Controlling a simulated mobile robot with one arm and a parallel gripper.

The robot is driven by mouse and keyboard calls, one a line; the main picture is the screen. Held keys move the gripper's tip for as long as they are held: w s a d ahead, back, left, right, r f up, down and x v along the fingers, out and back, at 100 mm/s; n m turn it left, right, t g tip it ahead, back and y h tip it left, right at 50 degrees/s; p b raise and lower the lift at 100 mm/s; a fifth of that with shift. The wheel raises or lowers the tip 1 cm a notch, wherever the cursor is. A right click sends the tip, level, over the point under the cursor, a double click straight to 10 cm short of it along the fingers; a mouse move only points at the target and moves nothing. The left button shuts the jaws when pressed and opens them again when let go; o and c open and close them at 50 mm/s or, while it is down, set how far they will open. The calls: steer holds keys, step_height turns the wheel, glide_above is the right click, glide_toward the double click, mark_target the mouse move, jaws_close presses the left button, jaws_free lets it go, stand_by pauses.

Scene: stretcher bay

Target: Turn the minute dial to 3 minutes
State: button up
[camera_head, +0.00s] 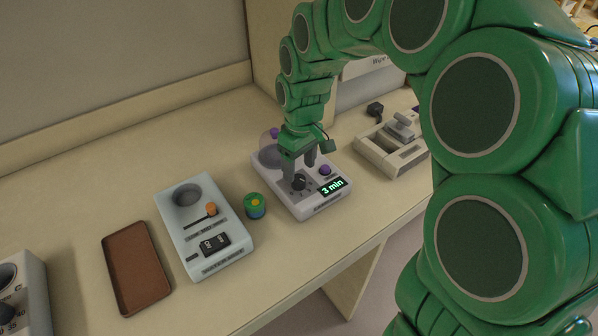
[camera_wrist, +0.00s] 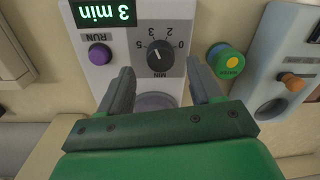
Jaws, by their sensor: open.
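The minute dial (camera_head: 299,183) is a black knob on a white-grey device (camera_head: 312,206). In the wrist view, upside down, the dial (camera_wrist: 160,57) has its white pointer mark toward the 3 on its printed scale. The green display (camera_head: 332,186) reads "3 min", and so does the display in the wrist view (camera_wrist: 103,13). My gripper (camera_head: 299,170) is open just above the dial. In the wrist view my gripper (camera_wrist: 160,68) has one finger on each side of the dial, with gaps between; it holds nothing.
A purple RUN button (camera_wrist: 99,54) sits beside the dial. A green-blue round piece with a yellow top (camera_head: 255,205) stands left of the device. Farther left are a pale blue device (camera_head: 178,225) with an orange-knobbed lever and a brown tray (camera_head: 118,250). Another beige device (camera_head: 376,155) stands right.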

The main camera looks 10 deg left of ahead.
mark_target(300, 178)
step_height(300, 178, up, 4)
steer(key=shift+r, duration=0.1)
steer(key=shift+d, duration=0.1)
stand_by(0.4)
steer(key=shift+s+d+r, duration=0.15)
steer(key=shift+d, duration=0.15)
steer(key=s+d+r+m, duration=0.2)
steer(key=s+d, duration=0.4)
steer(key=d, duration=0.1)
steer(key=s+d+r+m, duration=0.2)
steer(key=s+d+m, duration=0.1)
steer(key=s+d, duration=0.3)
steer(key=s+d+m, duration=0.3)
steer(key=s+d, duration=0.2)
steer(key=s, duration=0.3)
steer(key=s+d+f+m+g, duration=0.1)
steer(key=s+d+m, duration=0.2)
steer(key=s, duration=0.6)
steer(key=d, duration=0.2)
steer(key=shift+d+f, duration=0.2)
steer(key=shift+d, duration=0.2)
